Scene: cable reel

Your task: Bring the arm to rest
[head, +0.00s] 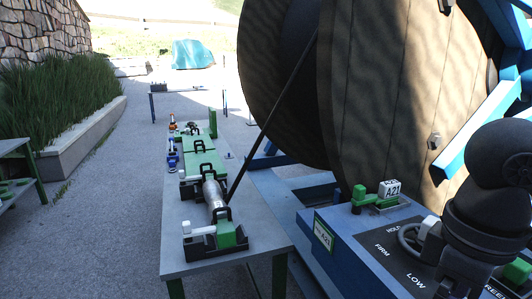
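My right arm (490,200) shows as dark rounded links at the right edge of the head view. It reaches down over a blue control box (345,250). Its lower end is dark and partly cut off, and I cannot make out its fingers or whether they hold anything. The box top carries words such as FIRM and LOW. My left arm and gripper are not in view.
A large wooden cable reel (385,110) stands behind the box. A black cable (270,120) runs from it to a grey bench (180,230) with green clamps and a metal cylinder (214,198). A green block and A21 tag (389,188) sit on the box.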

